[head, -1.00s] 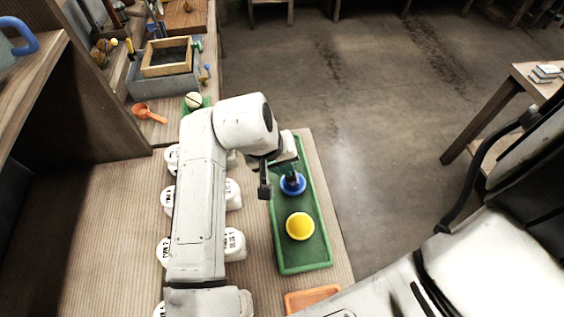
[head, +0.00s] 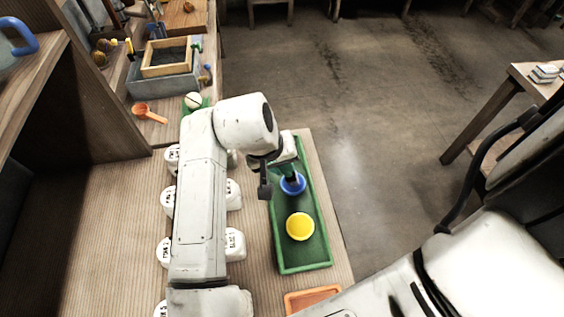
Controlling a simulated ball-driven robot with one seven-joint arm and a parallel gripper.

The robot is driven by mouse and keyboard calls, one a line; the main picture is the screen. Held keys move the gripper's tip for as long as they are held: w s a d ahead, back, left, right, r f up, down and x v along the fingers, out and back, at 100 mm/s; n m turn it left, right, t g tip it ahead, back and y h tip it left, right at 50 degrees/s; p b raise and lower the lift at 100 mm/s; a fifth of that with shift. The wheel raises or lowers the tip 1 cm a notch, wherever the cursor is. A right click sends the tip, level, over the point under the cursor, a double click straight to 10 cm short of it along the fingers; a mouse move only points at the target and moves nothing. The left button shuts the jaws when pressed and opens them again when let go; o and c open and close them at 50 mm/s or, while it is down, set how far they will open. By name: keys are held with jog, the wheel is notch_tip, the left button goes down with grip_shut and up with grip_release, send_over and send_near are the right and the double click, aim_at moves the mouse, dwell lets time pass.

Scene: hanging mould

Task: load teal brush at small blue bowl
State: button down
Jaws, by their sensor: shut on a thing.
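The small blue bowl (head: 293,184) stands in the green tray (head: 289,262), toward its far half. The teal brush (head: 288,170) shows only as a small dark teal piece between my gripper and the bowl. Its lower end is over or in the bowl; I cannot tell whether it touches the inside. My gripper (head: 277,178) is shut on the brush above the far-left side of the bowl. My arm and gripper hide most of the brush.
A yellow bowl (head: 300,226) stands nearer in the same tray. White labelled pots (head: 235,243) flank my arm. An orange scoop (head: 149,113) and a grey basin with a wooden frame (head: 163,82) lie at the far left. An orange tray (head: 313,299) is at the near edge.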

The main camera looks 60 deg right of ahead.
jog(key=shift+r+p, duration=2.6)
jog(key=shift+r, duration=0.9)
jog(key=shift+f, duration=0.1)
